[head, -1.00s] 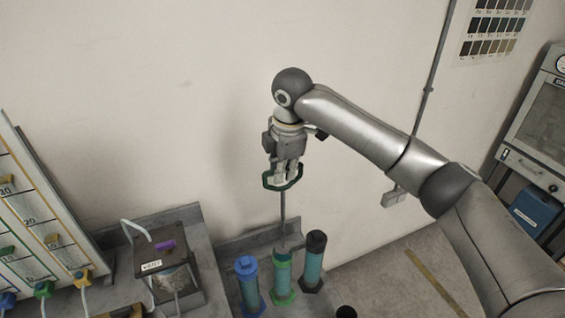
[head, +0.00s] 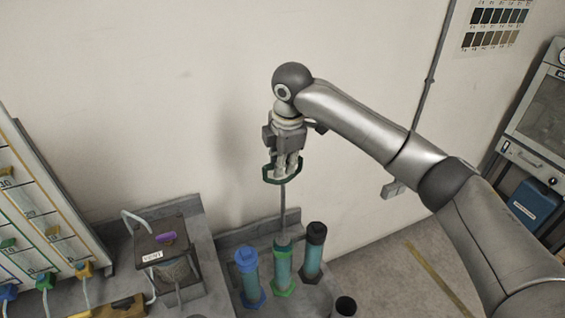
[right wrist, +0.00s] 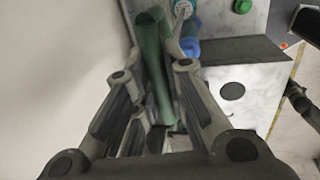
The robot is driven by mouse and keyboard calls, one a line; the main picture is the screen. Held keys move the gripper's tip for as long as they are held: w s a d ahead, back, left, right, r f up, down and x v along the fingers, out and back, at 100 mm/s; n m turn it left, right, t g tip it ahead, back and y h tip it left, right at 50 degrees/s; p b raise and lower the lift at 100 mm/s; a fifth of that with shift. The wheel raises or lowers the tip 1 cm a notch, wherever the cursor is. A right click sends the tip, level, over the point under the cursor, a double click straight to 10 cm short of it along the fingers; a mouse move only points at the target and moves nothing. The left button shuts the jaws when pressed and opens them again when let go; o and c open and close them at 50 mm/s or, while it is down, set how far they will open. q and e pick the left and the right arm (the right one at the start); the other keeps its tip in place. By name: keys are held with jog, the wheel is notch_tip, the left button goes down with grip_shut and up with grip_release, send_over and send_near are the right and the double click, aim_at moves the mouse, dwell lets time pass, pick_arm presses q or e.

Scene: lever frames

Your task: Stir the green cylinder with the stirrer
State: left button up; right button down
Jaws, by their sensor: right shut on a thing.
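The stirrer has a dark green loop handle (head: 270,175) and a thin grey rod (head: 283,209) that hangs almost upright. My right gripper (head: 283,168) is shut on the handle, above the cylinders. The green cylinder (head: 283,268) stands upright with a green rim and foot, between a blue-capped and a black-capped cylinder. The rod's lower end meets its mouth and appears to be inside; its tip is hidden. In the right wrist view the green handle (right wrist: 155,70) lies between the fingers. My left gripper is not in view.
The blue-capped cylinder (head: 248,275) is close on the left, the black-capped one (head: 314,252) close on the right. A dark cup (head: 345,306) stands at the front right. A boxy device (head: 168,258) with a purple part stands left.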

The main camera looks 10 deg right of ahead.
aim_at(283, 181)
jog(key=shift+f+b, duration=0.6)
jog(key=shift+f, duration=3.15)
notch_tip(283, 181, down, 8)
jog(key=b, duration=0.1)
jog(key=shift+r+b, duration=0.25)
jog(key=shift+b, duration=0.1)
jog(key=shift+f+b, duration=1.3)
jog(key=shift+f, duration=2.45)
